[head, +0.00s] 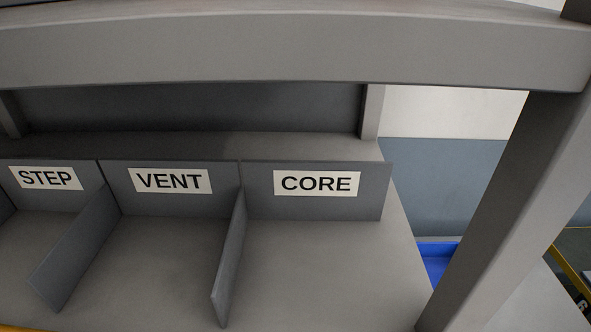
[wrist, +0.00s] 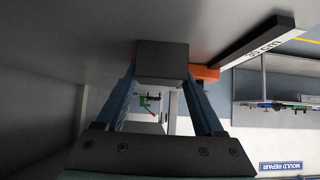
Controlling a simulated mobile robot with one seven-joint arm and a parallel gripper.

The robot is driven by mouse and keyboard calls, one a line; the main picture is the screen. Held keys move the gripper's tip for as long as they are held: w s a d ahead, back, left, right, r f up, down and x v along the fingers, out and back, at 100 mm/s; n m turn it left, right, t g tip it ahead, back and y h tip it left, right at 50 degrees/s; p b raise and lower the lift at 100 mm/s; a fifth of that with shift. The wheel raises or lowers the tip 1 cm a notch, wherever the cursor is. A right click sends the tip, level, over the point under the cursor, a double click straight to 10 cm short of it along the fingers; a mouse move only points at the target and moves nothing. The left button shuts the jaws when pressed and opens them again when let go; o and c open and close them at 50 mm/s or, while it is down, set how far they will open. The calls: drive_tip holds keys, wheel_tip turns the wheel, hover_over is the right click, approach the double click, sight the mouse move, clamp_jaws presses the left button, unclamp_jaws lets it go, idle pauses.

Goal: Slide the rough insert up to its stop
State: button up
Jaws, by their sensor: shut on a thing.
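In the wrist view, my gripper (wrist: 162,78) has its two blue fingers on either side of a dark grey block (wrist: 162,60) and is shut on it. The block looks like the rough insert, but no label shows on it. Just right of the block is an orange piece (wrist: 206,73), partly hidden behind it. A dark bar (wrist: 256,44) with a white label runs from the orange piece towards the upper right. I cannot tell whether the block touches the orange piece, or which part is the stop. The head view shows neither my gripper nor the block.
In the head view, a grey shelf has open bays marked STEP (head: 46,178), VENT (head: 170,181) and CORE (head: 316,183), split by upright dividers (head: 229,262). The bays look empty. A thick post (head: 510,200) stands at right, with a blue tray (head: 438,262) behind it.

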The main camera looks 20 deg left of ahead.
drive_tip(key=shift+a, duration=0.1)
drive_tip(key=o, duration=1.3)
drive_tip(key=shift+a, duration=0.15)
drive_tip(key=shift+c, duration=0.2)
drive_tip(key=r+p, duration=0.1)
drive_tip(key=p, duration=0.1)
drive_tip(key=d+r+p, duration=0.1)
drive_tip(key=r+p, duration=0.1)
drive_tip(key=d+r+p, duration=0.1)
drive_tip(key=r+p, duration=0.1)
drive_tip(key=shift+w+d, duration=0.1)
drive_tip(key=shift+w, duration=0.1)
